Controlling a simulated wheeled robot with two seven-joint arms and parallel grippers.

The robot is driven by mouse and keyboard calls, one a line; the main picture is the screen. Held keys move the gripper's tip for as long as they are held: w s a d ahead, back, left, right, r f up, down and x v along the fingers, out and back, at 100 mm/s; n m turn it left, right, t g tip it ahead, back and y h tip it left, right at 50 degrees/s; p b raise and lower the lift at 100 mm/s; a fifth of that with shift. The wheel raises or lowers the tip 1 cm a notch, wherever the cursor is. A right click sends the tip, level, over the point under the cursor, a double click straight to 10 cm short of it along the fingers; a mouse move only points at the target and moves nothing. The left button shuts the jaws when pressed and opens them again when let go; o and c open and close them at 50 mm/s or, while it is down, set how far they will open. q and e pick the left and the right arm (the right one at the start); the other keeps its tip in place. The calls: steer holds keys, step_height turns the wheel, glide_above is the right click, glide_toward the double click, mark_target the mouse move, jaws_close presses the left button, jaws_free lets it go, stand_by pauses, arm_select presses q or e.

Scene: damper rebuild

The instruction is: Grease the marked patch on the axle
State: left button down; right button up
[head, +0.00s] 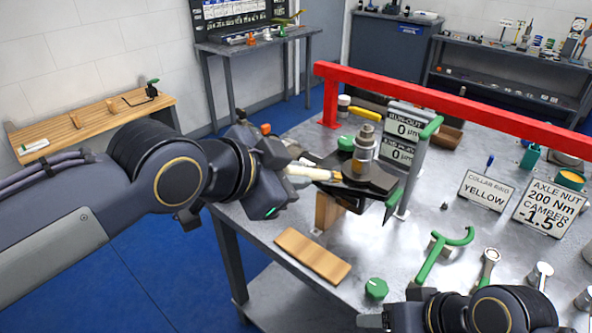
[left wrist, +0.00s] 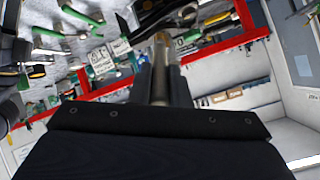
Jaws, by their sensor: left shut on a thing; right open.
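My left gripper (head: 285,172) is shut on a brush with a pale handle (head: 312,172). The brush points right, and its tan bristle tip is close to the base of the metal axle (head: 364,148); I cannot tell whether they touch. The axle stands upright on a dark mount (head: 378,180) at the table's near left part. I cannot make out the marked patch. In the left wrist view the brush (left wrist: 160,65) sticks out between the fingers, bristles away from me. My right gripper (head: 400,318) is at the bottom edge, partly cut off, open and apart from the axle.
A red rail (head: 440,97) runs along the table's far side. Gauge signs (head: 402,130) stand right behind the axle. A wooden block (head: 312,256), a green knob (head: 376,288) and a green-handled tool (head: 440,252) lie in front. Printed cards (head: 487,189) stand at the right.

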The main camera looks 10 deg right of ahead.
arm_select(q)
steer(key=shift+a, duration=0.1)
steer(key=shift+s+a+b, duration=0.4)
steer(key=shift+s+a, duration=0.05)
steer(key=shift+a, duration=0.15)
steer(key=shift+s+a, duration=0.45)
steer(key=shift+a, duration=0.05)
steer(key=shift+d, duration=0.1)
stand_by(0.4)
